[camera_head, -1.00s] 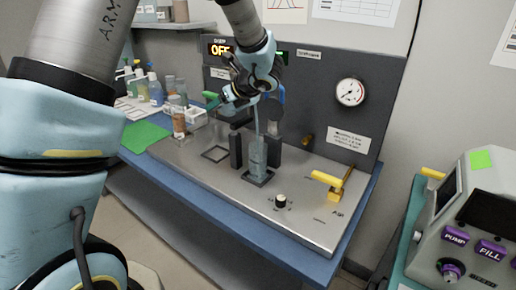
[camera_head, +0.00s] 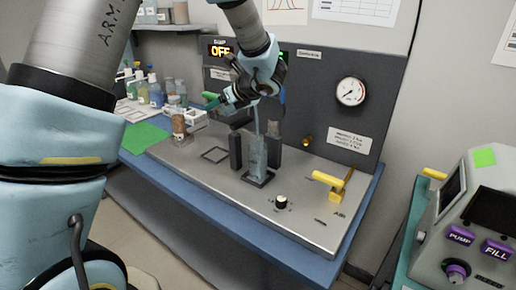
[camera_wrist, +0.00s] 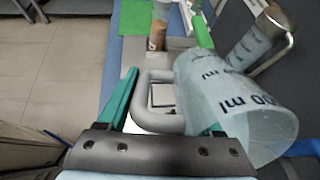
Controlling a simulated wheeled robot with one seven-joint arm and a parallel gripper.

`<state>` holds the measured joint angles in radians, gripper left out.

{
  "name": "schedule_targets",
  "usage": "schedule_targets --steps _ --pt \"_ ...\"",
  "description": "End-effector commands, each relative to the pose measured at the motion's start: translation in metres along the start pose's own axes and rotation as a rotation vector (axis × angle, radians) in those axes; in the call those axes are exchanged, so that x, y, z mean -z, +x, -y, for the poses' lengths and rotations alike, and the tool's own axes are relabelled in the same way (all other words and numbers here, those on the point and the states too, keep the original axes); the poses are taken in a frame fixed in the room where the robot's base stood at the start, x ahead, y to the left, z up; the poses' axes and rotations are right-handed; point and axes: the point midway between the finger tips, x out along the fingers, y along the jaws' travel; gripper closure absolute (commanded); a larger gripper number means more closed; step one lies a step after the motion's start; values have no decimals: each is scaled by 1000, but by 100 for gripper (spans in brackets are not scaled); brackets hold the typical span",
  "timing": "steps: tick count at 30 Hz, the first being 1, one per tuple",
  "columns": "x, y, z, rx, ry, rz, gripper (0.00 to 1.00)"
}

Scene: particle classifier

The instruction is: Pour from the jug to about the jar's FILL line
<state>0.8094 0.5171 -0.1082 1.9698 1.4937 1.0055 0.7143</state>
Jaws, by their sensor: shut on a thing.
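My gripper (camera_head: 238,97) is above the bench fixture, shut on the jug. In the wrist view the clear jug (camera_wrist: 222,88), with printed ml marks, lies tilted to the right of the fingers, and its pale handle (camera_wrist: 148,84) is between them. In the head view the jug is mostly hidden by my wrist. The jar (camera_head: 258,157) stands upright below, between two dark posts. A thin pale streak (camera_head: 257,122) runs down towards the jar and looks like liquid. The FILL line and the jar's level are too small to read.
A grey panel with an OFF display (camera_head: 222,51) and a gauge (camera_head: 351,92) rises behind. Bottles (camera_head: 155,90) and a green mat (camera_head: 143,137) are at left.

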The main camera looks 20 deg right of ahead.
Motion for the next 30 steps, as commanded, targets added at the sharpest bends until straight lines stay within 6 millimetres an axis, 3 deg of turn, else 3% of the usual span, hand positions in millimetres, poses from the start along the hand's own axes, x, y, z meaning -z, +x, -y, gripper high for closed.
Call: schedule_targets --steps 30 --pt "0 0 0 4 -1 57 100"
